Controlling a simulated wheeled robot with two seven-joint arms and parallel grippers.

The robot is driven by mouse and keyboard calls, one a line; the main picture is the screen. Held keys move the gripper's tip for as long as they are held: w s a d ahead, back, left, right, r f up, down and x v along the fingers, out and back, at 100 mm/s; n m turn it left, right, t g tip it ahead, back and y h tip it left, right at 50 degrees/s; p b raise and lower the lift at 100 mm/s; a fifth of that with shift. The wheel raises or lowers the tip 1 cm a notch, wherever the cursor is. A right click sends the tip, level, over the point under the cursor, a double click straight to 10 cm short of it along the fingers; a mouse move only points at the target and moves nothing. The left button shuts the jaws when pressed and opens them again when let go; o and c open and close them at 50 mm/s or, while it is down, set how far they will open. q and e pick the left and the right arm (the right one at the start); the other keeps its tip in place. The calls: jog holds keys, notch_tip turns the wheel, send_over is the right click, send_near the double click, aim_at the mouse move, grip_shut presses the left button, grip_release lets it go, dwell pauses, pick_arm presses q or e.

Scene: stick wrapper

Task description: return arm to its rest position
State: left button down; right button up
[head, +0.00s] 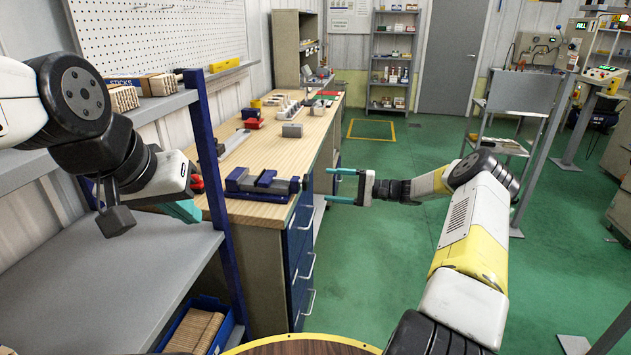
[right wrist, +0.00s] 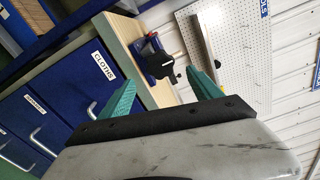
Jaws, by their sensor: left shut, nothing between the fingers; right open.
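My right gripper (head: 340,187) is out in front of the workbench's right end in the head view. Its two teal fingers point left and stand apart, with nothing between them. In the right wrist view the teal fingers (right wrist: 160,97) are spread, with the bench and its vise behind them. My left gripper (head: 183,210) is at the left, above the grey shelf. Its teal fingertips show only in part, partly hidden by the wrist, and they hold nothing that I can see.
A wooden workbench (head: 235,180) with a blue vise (head: 262,183) and blue drawers (head: 300,235) stands ahead. A blue rack post (head: 207,140) is close to my left gripper. A grey shelf (head: 120,275) lies below it. Green floor (head: 400,290) is clear between bench and right arm.

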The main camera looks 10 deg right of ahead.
jog(key=shift+s+d, duration=0.1)
jog(key=shift+d, duration=0.15)
jog(key=s+a+r+n+g+h, duration=0.3)
jog(key=s+a+r+h, duration=0.15)
jog(key=s+r, duration=0.3)
jog(key=s+a+r+n+g+h, duration=0.2)
jog(key=s+a+r+h, duration=0.25)
jog(key=s+r, duration=0.3)
jog(key=s+d+r+t+h, duration=0.2)
jog(key=s, duration=0.7)
jog(key=s+d+r+n+t+h, duration=0.1)
jog(key=s+r+h, duration=0.1)
jog(key=s, duration=0.6)
jog(key=s+d+r+t+h, duration=0.2)
jog(key=s, duration=0.7)
jog(key=shift+s+d+r+n+t, duration=0.3)
jog(key=shift+s+d+r, duration=0.05)
jog(key=shift+r, duration=0.05)
